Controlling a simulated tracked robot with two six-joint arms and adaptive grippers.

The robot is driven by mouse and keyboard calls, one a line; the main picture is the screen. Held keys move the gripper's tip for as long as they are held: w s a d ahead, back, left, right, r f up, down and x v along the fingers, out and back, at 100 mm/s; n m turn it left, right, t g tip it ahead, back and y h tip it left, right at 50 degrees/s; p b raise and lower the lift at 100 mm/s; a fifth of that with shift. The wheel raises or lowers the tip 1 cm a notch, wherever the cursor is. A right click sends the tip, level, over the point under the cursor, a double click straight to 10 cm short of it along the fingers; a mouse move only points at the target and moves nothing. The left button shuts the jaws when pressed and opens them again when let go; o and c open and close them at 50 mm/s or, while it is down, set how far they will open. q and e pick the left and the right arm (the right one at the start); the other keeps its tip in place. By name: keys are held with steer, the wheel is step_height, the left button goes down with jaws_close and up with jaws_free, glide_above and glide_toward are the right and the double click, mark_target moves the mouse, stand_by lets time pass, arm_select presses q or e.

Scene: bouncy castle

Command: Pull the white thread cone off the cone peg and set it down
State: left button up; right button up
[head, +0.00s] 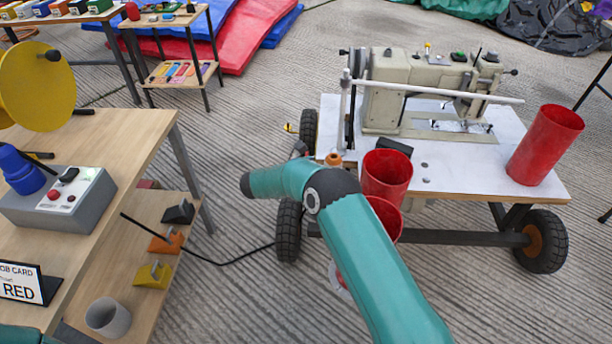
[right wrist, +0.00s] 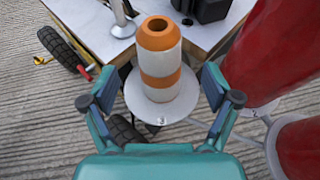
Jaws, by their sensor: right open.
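The thread cone (right wrist: 160,75), banded in orange and white, stands upright on a round pale plate (right wrist: 182,108) in the right wrist view. Its top has a dark hole; the peg inside cannot be made out. In the head view only its orange top (head: 334,159) shows beside the sewing table's left front corner. My right gripper (right wrist: 160,82) is open, with one finger on each side of the cone and visible gaps between. In the head view my teal right arm hides that gripper. My left gripper is not in view.
Red tubes (head: 386,174) stand close to the right of the cone. Another red tube (head: 545,145) is at the table's right end. The sewing machine (head: 430,90) sits on the white wheeled table (head: 465,172).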

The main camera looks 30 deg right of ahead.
mark_target(328, 161)
steer(key=b+x, duration=0.1)
steer(key=x, duration=0.6)
steer(key=shift+c, duration=0.2)
steer(key=c, duration=1.4)
steer(key=shift+r, duration=0.2)
steer(key=shift+w+a+r+p, duration=0.1)
steer(key=shift+r+p, duration=0.35)
steer(key=shift+r, duration=0.45)
steer(key=shift+r+p, duration=1.6)
steer(key=shift+r, duration=1.35)
steer(key=shift+r, duration=0.2)
steer(key=shift+r+p, duration=1.15)
steer(key=shift+r, duration=0.7)
